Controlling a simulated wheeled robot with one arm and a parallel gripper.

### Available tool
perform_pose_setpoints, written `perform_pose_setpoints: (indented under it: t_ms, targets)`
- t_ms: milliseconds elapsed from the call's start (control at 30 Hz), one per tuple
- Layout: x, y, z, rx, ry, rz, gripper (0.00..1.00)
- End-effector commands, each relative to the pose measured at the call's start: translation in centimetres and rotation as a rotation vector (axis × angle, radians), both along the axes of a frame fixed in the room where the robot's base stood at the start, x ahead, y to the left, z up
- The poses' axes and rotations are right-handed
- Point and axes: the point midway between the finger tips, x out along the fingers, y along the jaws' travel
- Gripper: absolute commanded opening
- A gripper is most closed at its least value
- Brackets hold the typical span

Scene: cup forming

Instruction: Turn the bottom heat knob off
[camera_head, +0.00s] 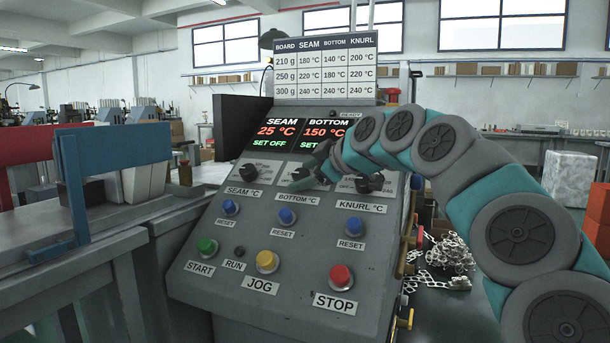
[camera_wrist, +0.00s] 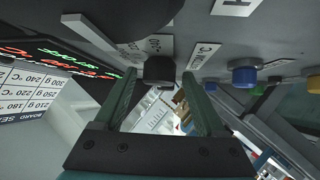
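The slanted grey control panel (camera_head: 300,240) fills the middle of the head view. Its BOTTOM display (camera_head: 329,132) reads 150 °C in red, with a green SET line below it, partly covered by my arm. My gripper (camera_head: 309,174) is over the BOTTOM knob's place, above the BOTTOM °C label (camera_head: 297,199), and hides that knob in the head view. In the wrist view a dark knob (camera_wrist: 159,69) lies between the tips of my two green fingers (camera_wrist: 158,88), with small gaps at both sides. My gripper is open.
The SEAM knob (camera_head: 249,173) is to the left, its display (camera_head: 275,131) showing 25 °C and SET OFF. The KNURL knob (camera_head: 369,182) is close right of my gripper. Reset buttons, START, JOG and STOP (camera_head: 341,276) sit lower. A temperature chart (camera_head: 325,68) stands above.

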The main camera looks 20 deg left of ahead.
Motion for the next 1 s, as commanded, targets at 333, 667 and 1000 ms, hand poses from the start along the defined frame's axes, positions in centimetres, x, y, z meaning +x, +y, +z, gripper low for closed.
perform_pose_setpoints:
  t_ms: [333, 667, 1000]
  targets:
    - [-0.1, -0.3, 0.1, 0.001, 0.000, -0.001, 0.80]
    - [-2.4, -3.9, 1.9, 0.001, -0.002, -0.003, 0.80]
    - [-3.9, -6.0, 3.1, 0.002, -0.001, -0.001, 0.80]
